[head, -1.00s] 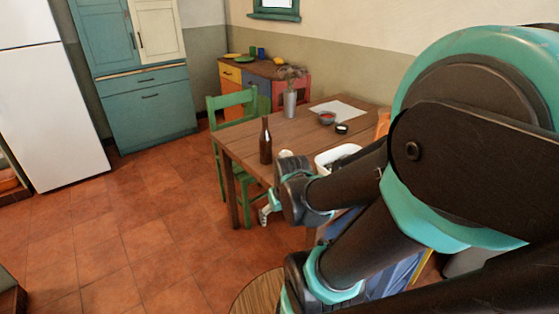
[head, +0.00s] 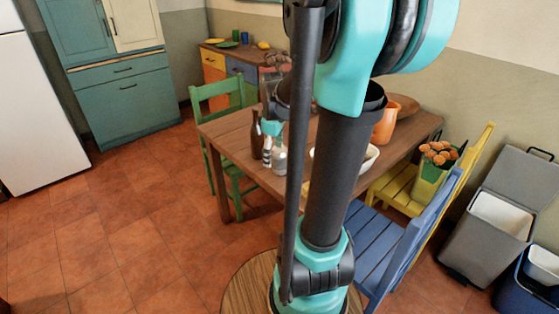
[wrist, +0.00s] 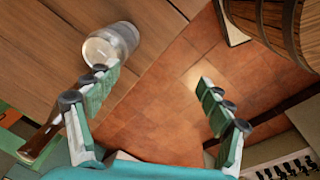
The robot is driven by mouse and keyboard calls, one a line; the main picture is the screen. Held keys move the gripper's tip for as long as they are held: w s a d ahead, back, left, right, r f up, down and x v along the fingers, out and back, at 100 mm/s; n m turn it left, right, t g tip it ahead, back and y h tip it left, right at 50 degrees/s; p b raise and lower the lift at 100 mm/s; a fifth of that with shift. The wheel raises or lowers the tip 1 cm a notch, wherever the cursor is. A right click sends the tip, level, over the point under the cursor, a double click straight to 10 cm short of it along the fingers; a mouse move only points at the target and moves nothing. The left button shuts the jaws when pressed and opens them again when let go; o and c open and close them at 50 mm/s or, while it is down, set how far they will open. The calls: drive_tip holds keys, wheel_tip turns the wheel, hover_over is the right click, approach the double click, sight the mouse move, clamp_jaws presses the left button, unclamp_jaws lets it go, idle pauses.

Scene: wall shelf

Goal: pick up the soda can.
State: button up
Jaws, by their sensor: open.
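I cannot pick out a soda can in either view; my arm hides part of the wooden table (head: 227,131). My gripper (wrist: 153,82) is open and empty, pointing down past the table edge, with only floor between its fingers. In the wrist view a clear glass or jar (wrist: 112,44) stands on the table, just beyond the left fingertip; whether they touch I cannot tell. A brown bottle (wrist: 42,138) is left of the left finger. In the head view the bottle (head: 257,138) and glass (head: 280,160) stand close to my gripper (head: 267,154) near the table's front edge.
A green chair (head: 222,97) is at the table's left, blue (head: 385,245) and yellow (head: 398,190) chairs at its right. A white bowl (head: 370,160) and orange pitcher (head: 385,125) are on the table. A round wooden top (head: 255,285) is at the front. Floor at left is clear.

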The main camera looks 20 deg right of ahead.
sight(280, 164)
drive_tip(key=w+d+r+n, duration=0.1)
drive_tip(key=w+n, duration=0.1)
drive_tip(key=w+d+r+n+g, duration=0.1)
drive_tip(key=w+d+r+n, duration=0.1)
drive_tip(key=w, duration=0.1)
drive_tip(key=w+d+r+n, duration=0.1)
drive_tip(key=w+n, duration=0.1)
drive_tip(key=shift+w+d+r+g, duration=0.15)
drive_tip(key=shift+w+d+g, duration=0.15)
drive_tip(key=shift+d, duration=0.1)
drive_tip(key=shift+w+d+r, duration=0.15)
drive_tip(key=shift+w+d, duration=0.05)
drive_tip(key=shift+w+n, duration=0.1)
drive_tip(key=shift+n, duration=0.3)
wheel_tip(280, 164, down, 17)
drive_tip(key=shift+f, duration=0.15)
drive_tip(key=c, duration=0.9)
